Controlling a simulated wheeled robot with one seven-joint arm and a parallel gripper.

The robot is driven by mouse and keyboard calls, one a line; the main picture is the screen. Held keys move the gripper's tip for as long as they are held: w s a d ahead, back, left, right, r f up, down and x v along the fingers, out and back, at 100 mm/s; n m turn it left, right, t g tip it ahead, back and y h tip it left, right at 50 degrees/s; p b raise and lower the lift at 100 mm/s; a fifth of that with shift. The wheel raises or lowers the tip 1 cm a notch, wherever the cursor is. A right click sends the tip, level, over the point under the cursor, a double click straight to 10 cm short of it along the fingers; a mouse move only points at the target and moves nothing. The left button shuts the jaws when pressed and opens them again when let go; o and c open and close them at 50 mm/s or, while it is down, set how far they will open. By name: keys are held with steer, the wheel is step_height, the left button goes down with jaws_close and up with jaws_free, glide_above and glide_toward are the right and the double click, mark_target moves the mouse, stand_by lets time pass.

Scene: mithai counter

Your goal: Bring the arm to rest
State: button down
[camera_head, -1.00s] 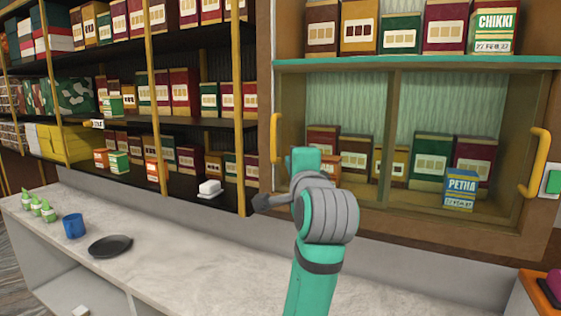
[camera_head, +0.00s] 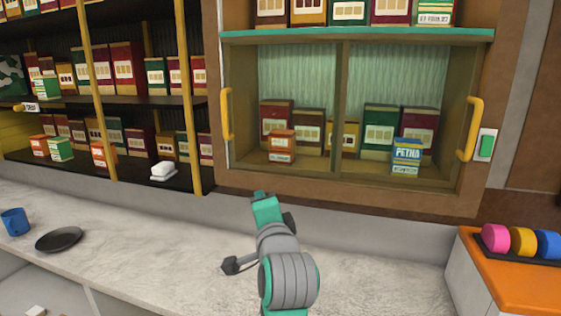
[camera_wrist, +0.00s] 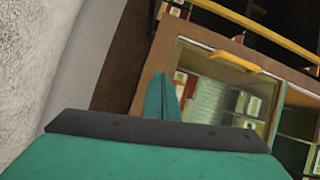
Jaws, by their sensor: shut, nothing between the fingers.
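My gripper (camera_wrist: 162,99) shows in the wrist view as two teal fingers close together, shut and empty. They point towards a wooden cabinet (camera_wrist: 142,92), which appears tilted there. In the head view my teal and grey arm rises from the bottom middle, over the pale counter (camera_head: 375,265) and below the glass-fronted cabinet (camera_head: 340,190). I cannot make out the fingertips clearly in the head view. No object is held.
Shelves of boxes stand at the left. A blue mug (camera_head: 14,222) and dark plate (camera_head: 59,239) sit on the counter at left. An orange-topped stand (camera_head: 500,286) with pink, yellow and blue round things is at right. The counter around the arm looks clear.

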step_height(320, 180, down, 20)
steer(key=s+d+n+h, duration=0.2)
steer(key=s+d, duration=0.1)
steer(key=s+d+f+n+g+h, duration=0.1)
steer(key=s+f+n, duration=0.1)
steer(key=s+f, duration=0.5)
steer(key=s+d+f+n, duration=0.15)
steer(key=s+f, duration=0.35)
steer(key=f, duration=0.5)
steer(key=s+f+n, duration=0.2)
steer(key=s, duration=0.9)
steer(key=s+f+n, duration=0.2)
steer(key=s+n, duration=0.1)
steer(key=s, duration=0.8)
steer(key=s+f+n+h, duration=0.1)
steer(key=s+f+n, duration=0.1)
steer(key=s, duration=0.9)
steer(key=shift+s+a+f+n+g, duration=0.3)
steer(key=shift+s+f+n+g, duration=0.05)
steer(key=shift+s+g, duration=0.05)
steer(key=shift+w, duration=0.1)
